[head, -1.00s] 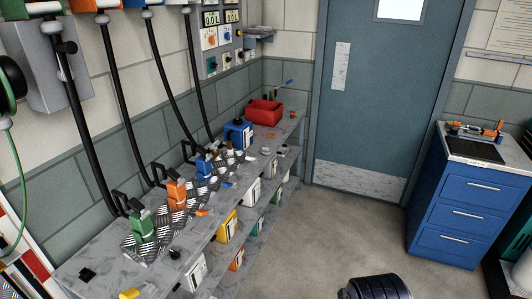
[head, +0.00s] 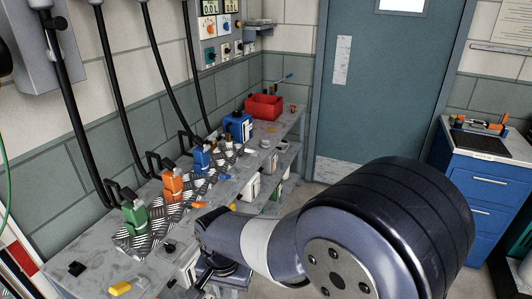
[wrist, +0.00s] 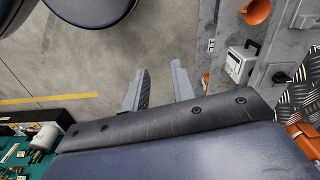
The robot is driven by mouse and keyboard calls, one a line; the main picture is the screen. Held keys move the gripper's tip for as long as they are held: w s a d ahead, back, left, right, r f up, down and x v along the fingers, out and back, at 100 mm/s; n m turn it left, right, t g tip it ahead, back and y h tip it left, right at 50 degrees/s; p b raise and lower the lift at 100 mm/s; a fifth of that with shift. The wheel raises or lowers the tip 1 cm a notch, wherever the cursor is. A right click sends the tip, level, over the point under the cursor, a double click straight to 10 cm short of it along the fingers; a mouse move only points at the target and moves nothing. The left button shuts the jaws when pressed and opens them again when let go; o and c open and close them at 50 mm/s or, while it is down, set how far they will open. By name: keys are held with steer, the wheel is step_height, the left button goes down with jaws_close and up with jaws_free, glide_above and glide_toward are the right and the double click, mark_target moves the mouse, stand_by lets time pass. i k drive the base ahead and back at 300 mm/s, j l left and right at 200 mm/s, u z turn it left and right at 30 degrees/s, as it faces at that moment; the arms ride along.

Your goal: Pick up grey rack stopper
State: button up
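My gripper (wrist: 160,85) shows two grey fingers spread apart in the wrist view, with only bare floor between them. In the head view my arm reaches over the front of the bench, and the gripper end is low and mostly hidden behind my own links. Small pale grey pieces (head: 228,145) stand on the bench between the blue tank and the blue box. A round grey piece (head: 265,144) lies further right on the bench. I cannot tell which of these is the grey rack stopper. My gripper is apart from them all.
The grey bench (head: 85,285) runs along the wall. A red bin (head: 264,107) is at the far end. A blue drawer cabinet (head: 478,187) stands right, with bare floor between.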

mark_target(265, 144)
steer(key=i+l, duration=0.2)
steer(key=i, duration=0.8)
steer(key=i+l+z, duration=0.15)
steer(key=i, duration=0.85)
steer(key=i+l, duration=0.15)
steer(key=i, duration=0.85)
steer(key=z, duration=0.05)
